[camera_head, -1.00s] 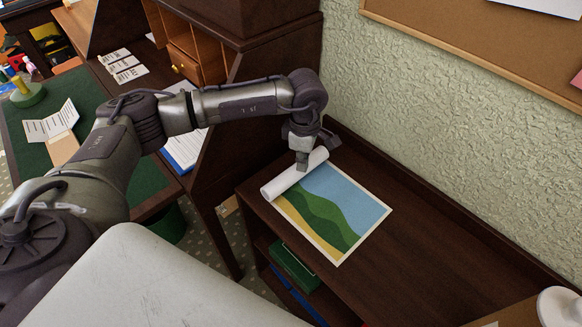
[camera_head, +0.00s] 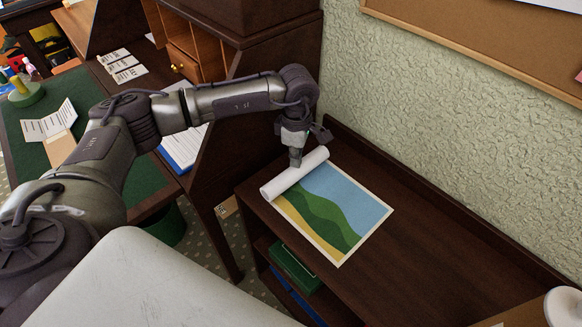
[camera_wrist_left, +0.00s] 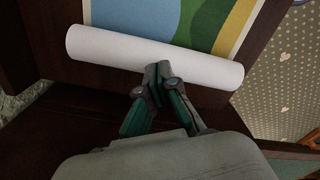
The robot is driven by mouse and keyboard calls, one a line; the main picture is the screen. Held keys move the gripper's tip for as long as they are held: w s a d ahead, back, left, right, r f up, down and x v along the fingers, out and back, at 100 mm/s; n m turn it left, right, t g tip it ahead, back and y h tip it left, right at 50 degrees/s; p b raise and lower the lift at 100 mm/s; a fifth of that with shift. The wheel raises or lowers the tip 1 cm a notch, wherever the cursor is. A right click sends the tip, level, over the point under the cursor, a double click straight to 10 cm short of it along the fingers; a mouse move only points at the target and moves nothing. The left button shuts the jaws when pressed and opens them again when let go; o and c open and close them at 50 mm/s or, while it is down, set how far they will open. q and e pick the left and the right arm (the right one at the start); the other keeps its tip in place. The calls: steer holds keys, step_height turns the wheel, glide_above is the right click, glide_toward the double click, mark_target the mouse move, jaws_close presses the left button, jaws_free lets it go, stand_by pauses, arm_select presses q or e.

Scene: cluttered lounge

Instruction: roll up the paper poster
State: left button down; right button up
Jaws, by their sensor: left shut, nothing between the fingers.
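The paper poster (camera_head: 335,213) lies on the dark wooden shelf unit, its left end curled into a white roll (camera_head: 281,183). The rest is flat and shows green hills, a yellow band and blue sky. My left gripper (camera_head: 295,163) points down at the roll's outer side, near its middle. In the left wrist view, the left gripper (camera_wrist_left: 155,72) has its fingertips together against or just beside the white roll (camera_wrist_left: 110,47), with nothing between them. The flat poster (camera_wrist_left: 170,18) extends beyond the roll. My right gripper is not in view.
The shelf top (camera_head: 440,235) is clear to the right of the poster. A textured wall (camera_head: 450,110) with a cork board (camera_head: 500,40) stands behind. A wooden desk cabinet (camera_head: 250,60) is close on the left. A white round object (camera_head: 564,306) is at the lower right.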

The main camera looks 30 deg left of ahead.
arm_select(q)
steer(key=shift+f, duration=0.4)
steer(key=shift+d+r, duration=0.1)
steer(key=shift+d, duration=0.05)
steer(key=shift+s+d+r, duration=0.1)
steer(key=shift+s+d, duration=0.05)
steer(key=shift+d, duration=0.1)
steer(key=shift+s+d+f+b, duration=0.2)
steer(key=shift+d+b, duration=0.1)
steer(key=shift+d, duration=0.2)
steer(key=shift+s+d+f+b, duration=0.15)
steer(key=shift+d+b, duration=0.1)
steer(key=shift+d, duration=0.25)
steer(key=shift+r, duration=0.1)
steer(key=shift+r, duration=0.1)
